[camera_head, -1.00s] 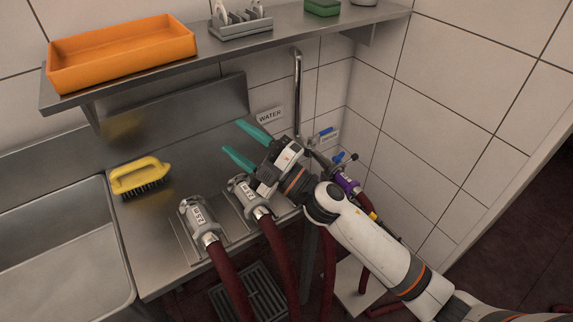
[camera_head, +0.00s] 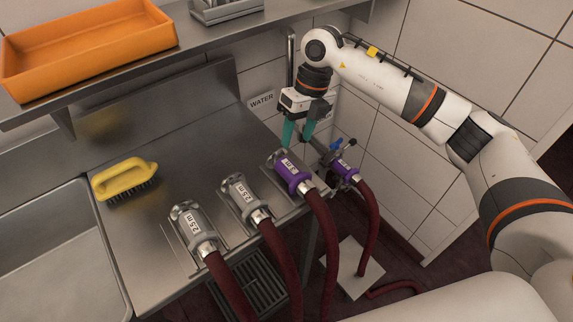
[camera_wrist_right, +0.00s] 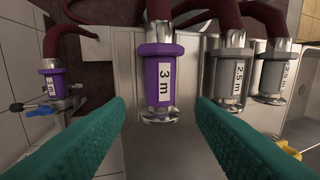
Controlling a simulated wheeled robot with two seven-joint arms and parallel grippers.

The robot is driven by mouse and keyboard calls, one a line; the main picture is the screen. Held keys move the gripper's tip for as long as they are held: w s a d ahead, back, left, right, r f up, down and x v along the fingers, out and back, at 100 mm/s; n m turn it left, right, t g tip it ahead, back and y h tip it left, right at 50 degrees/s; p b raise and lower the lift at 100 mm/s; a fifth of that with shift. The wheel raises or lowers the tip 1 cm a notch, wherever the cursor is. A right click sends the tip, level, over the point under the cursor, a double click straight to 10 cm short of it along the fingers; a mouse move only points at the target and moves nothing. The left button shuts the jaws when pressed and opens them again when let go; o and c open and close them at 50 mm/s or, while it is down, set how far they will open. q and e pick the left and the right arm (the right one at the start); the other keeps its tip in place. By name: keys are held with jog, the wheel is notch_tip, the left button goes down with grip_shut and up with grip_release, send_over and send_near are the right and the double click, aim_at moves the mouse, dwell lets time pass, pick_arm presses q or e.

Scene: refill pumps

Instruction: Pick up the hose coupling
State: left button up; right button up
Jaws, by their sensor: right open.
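My left gripper is out of view.
A yellow brush (camera_head: 122,178) lies on the counter (camera_head: 150,260) at left, next to a sink (camera_head: 50,260). A shelf with an orange tray (camera_head: 85,45) runs above. Blue-handled valve fittings (camera_head: 337,145) stand right of the gripper, near the tiled wall.

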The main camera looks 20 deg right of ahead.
aim_at(289, 163)
jog(key=x, duration=0.4)
jog(key=shift+a+f+p, duration=0.1)
jog(key=shift+p, duration=0.3)
jog(key=p+x, duration=0.1)
jog(key=x, duration=0.3)
jog(key=shift+f+p, duration=0.2)
jog(key=shift+p, duration=0.1)
jog(key=shift+a+f, duration=0.1)
jog(key=shift+f, duration=0.35)
